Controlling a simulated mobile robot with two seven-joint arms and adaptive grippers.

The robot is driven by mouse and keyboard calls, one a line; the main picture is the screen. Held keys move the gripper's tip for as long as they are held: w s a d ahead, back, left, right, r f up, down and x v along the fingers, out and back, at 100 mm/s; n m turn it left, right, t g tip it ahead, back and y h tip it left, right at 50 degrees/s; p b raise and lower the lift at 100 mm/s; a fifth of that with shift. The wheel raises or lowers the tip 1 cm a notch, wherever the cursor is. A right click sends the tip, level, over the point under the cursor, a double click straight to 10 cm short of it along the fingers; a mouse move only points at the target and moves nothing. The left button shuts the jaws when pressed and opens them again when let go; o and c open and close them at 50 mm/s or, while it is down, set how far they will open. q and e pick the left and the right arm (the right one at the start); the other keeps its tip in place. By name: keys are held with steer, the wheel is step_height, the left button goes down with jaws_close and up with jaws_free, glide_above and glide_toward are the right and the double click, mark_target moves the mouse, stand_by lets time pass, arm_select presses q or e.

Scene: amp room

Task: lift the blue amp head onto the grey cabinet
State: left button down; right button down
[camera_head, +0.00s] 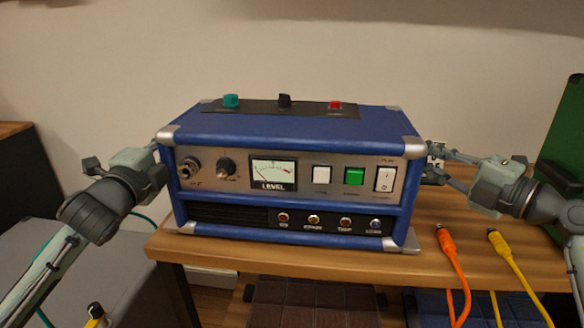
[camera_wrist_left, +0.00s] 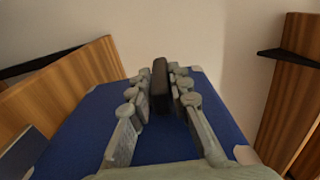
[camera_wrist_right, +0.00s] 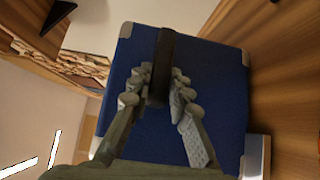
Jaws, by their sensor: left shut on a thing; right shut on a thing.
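The blue amp head (camera_head: 290,142) is upright at the left part of the wooden table (camera_head: 480,262), its meter and knob panel facing me. I cannot tell whether its underside touches the table. My left gripper (camera_head: 153,160) is shut on a dark side handle (camera_wrist_left: 160,72) of the amp head. My right gripper (camera_head: 437,165) is shut on the dark handle (camera_wrist_right: 163,50) on the opposite side. A grey box-like surface, probably the grey cabinet (camera_head: 30,265), lies lower at the left, partly hidden by my left arm.
An orange cable plug (camera_head: 447,245) and a yellow cable plug (camera_head: 500,243) lie on the table right of the amp head. A green panel (camera_head: 566,135) stands at the far right. A wooden piece (camera_head: 22,165) is at the left edge. A wall is behind.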

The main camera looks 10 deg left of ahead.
arm_select(q)
steer(key=shift+r+p, duration=2.45)
steer(key=shift+r, duration=0.35)
steer(key=shift+s, duration=0.1)
